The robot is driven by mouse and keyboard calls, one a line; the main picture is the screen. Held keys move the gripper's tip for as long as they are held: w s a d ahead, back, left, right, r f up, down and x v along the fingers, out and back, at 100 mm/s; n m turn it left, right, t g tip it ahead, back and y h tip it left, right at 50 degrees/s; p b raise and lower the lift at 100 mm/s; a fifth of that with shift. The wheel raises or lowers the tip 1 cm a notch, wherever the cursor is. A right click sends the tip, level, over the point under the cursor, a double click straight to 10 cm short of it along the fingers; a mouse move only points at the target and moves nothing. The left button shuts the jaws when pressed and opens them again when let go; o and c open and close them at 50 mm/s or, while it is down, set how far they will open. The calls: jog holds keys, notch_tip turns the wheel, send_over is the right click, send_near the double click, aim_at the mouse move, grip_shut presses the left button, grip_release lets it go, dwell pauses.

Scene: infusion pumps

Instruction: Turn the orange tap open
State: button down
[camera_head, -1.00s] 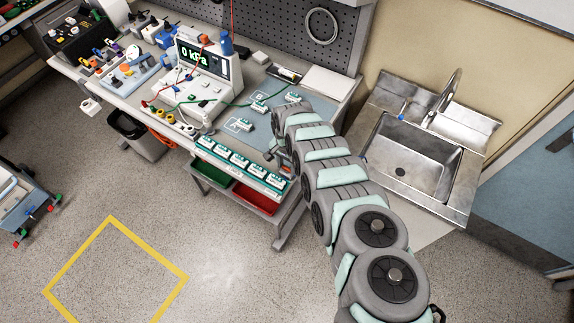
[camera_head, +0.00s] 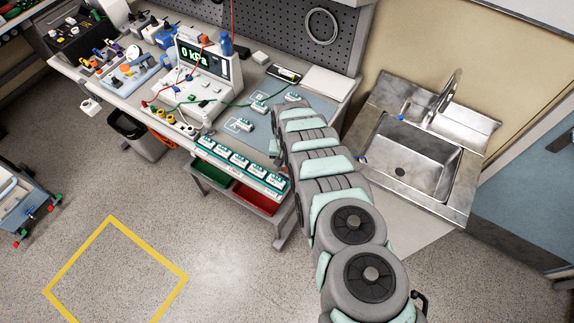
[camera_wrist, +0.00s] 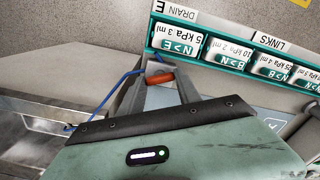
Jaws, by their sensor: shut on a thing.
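The orange tap (camera_wrist: 160,78) shows in the wrist view as a short orange-red piece between the tips of my gripper (camera_wrist: 160,88). My gripper is shut on it. A thin blue tube (camera_wrist: 112,92) runs beside the tap and passes down to the left. The tap's body below the orange piece is hidden by my fingers, so I cannot tell how far it is turned. In the head view my arm hides both the tap and my gripper.
A teal rack of white labelled cartridges (camera_wrist: 232,47) lies just beyond the tap. The bench carries a pressure unit (camera_head: 203,62) reading 0 kPa. A steel sink (camera_head: 408,158) stands to the right. Green (camera_head: 209,176) and red (camera_head: 255,197) bins are under the bench.

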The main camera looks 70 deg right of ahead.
jog(key=shift+n+b, duration=0.35)
jog(key=shift+n, duration=1.95)
jog(key=c, duration=0.8)
grip_release()
jog(key=shift+c, duration=0.2)
jog(key=shift+r, duration=0.1)
notch_tip(320, 180, up, 11)
jog(key=b, duration=0.2)
jog(key=shift+f, duration=0.2)
